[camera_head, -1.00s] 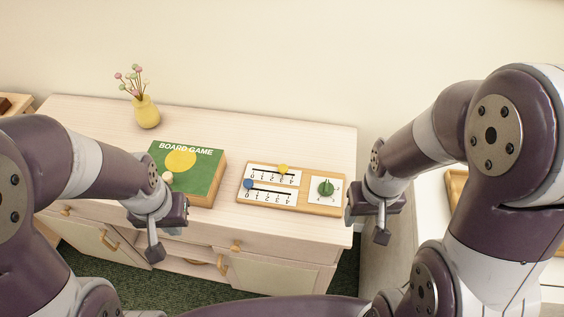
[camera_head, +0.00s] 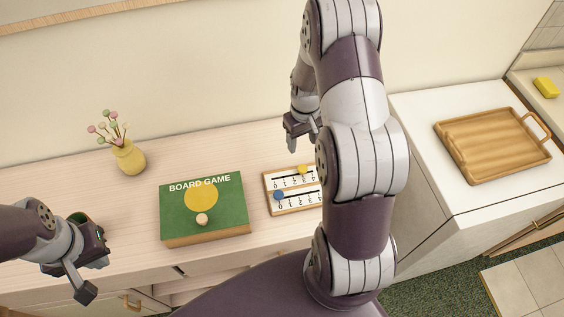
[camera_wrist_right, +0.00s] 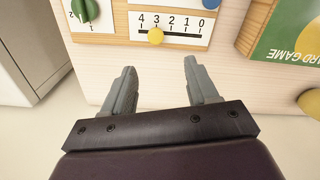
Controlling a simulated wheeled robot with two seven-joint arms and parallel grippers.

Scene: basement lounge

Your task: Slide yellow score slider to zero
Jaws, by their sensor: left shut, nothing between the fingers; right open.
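The wooden score board (camera_head: 270,207) lies on the cabinet top, partly hidden by my right arm in the head view. Its yellow slider (camera_head: 303,169) is on the row nearer the wall. In the right wrist view the yellow slider (camera_wrist_right: 155,36) sits by the 3 of a scale running 4 to 0, with 0 at the right end. My right gripper (camera_head: 302,143) is on the wall side of the board. In its wrist view its open fingers (camera_wrist_right: 159,66) are empty, short of the slider and apart from it. My left gripper (camera_head: 84,278) is shut and empty, far left.
A blue slider (camera_head: 279,195) is on the board's other row. A green knob (camera_wrist_right: 86,9) is at the board's other end. A green board game box (camera_head: 175,222) lies left of the board. A yellow flower vase (camera_head: 129,158) stands further left. A wooden tray (camera_head: 478,173) lies right.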

